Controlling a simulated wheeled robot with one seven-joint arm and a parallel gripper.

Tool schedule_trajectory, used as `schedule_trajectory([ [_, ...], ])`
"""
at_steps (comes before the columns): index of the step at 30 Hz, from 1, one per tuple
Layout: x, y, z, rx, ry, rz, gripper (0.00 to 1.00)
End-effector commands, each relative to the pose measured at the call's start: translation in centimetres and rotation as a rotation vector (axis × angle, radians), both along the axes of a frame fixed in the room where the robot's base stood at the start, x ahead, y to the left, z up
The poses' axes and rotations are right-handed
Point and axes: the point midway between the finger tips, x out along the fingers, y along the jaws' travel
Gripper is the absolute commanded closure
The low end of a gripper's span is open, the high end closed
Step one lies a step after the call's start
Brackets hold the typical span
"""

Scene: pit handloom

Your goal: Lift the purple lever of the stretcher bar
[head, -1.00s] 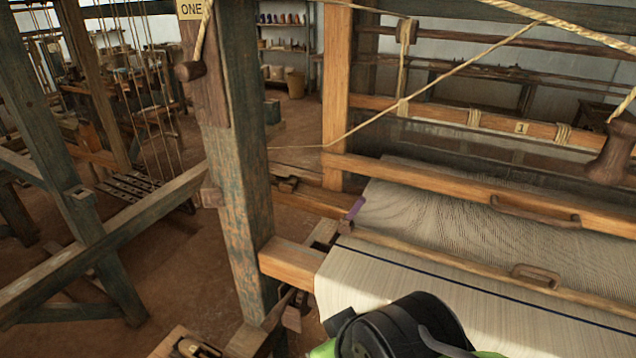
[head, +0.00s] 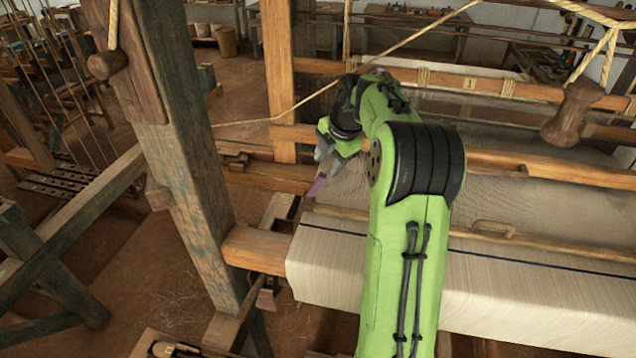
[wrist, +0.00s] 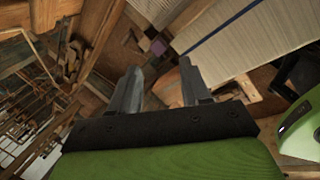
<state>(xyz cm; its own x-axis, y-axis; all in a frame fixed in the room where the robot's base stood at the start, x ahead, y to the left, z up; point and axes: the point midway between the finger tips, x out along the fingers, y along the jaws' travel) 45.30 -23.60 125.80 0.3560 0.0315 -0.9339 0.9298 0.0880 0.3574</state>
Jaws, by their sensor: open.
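The purple lever (head: 317,187) stands at the left end of the stretcher bar (head: 342,213), tilted, beside the cloth's left edge. In the wrist view the lever (wrist: 158,47) shows just beyond the fingertips, near the gap between them. My gripper (head: 320,160) is just above the lever in the head view, with its fingers pointing down toward it. In the wrist view my gripper (wrist: 160,68) has its fingers apart, with nothing held between them. I cannot tell whether a finger touches the lever.
The woven cloth (head: 330,265) with a dark stripe lies over the front beam to the right. A thick post (head: 190,170) rises at the left. A rope (head: 240,123) slants across behind my gripper. A wooden bobbin-shaped handle (head: 572,115) hangs at the right.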

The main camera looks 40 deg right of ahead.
Motion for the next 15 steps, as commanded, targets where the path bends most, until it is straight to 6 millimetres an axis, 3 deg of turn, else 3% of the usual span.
schedule_trajectory([
  [3, 1.1, 0.2, -3.1, 0.003, 0.004, 0.0, 0.53],
  [9, 2.8, 0.3, -7.4, 0.003, 0.002, -0.001, 0.53],
  [15, 3.7, 0.4, -9.7, 0.0, 0.0, -0.001, 0.53],
])
